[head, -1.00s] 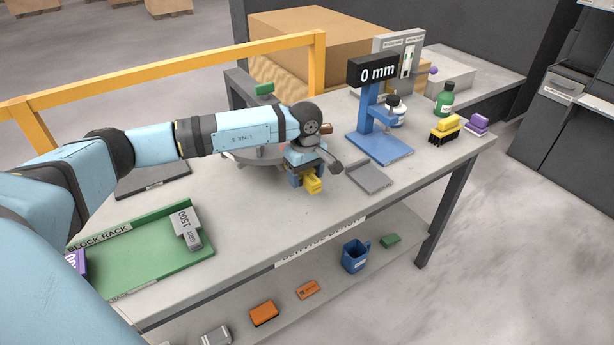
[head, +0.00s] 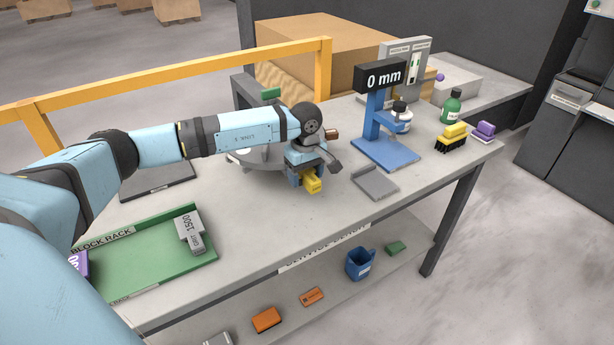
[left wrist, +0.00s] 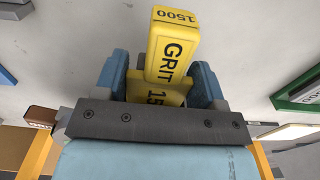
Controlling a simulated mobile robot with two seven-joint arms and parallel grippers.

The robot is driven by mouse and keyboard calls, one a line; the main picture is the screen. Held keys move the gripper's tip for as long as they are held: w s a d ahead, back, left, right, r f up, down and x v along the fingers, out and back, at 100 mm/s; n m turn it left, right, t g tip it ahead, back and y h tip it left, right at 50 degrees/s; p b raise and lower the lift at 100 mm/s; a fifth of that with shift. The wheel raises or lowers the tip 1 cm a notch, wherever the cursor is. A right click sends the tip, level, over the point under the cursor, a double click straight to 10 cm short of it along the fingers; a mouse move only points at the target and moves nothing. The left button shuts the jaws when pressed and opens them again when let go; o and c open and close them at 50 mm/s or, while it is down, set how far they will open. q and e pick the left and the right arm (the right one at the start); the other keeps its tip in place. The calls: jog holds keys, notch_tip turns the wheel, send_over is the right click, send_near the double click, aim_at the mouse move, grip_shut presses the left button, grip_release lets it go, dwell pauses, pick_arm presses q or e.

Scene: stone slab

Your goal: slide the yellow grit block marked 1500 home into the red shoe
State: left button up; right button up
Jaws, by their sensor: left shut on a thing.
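The yellow grit block (head: 313,185) is gripped by my left gripper (head: 305,176) above the middle of the bench in the head view. In the left wrist view the block (left wrist: 172,48) stands out between the two blue fingers of my left gripper (left wrist: 157,84), with 1500 on its end and GRIT on its side. The fingers are shut on it, and it seems clear of the bench top. I cannot make out the red shoe in any view. My right gripper is not in view.
The green block rack (head: 150,262) at front left holds a grey block (head: 190,231) marked 1500. A grey bracket-like plate (head: 376,184) lies right of my gripper. A blue stand (head: 385,152) reads 0 mm. A round grey thing (head: 252,160) is partly behind my arm.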

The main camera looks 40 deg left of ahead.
pick_arm(q)
jog(key=shift+w+a+f, duration=0.1)
jog(key=shift+w+a, duration=0.15)
jog(key=shift+a, duration=0.35)
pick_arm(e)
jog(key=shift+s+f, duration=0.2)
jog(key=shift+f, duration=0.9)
pick_arm(q)
jog(key=o, duration=1.3)
jog(key=shift+c, duration=0.2)
jog(key=shift+f, duration=0.1)
jog(key=shift+r, duration=0.5)
notch_tip(320, 180, up, 13)
jog(key=shift+r, duration=0.15)
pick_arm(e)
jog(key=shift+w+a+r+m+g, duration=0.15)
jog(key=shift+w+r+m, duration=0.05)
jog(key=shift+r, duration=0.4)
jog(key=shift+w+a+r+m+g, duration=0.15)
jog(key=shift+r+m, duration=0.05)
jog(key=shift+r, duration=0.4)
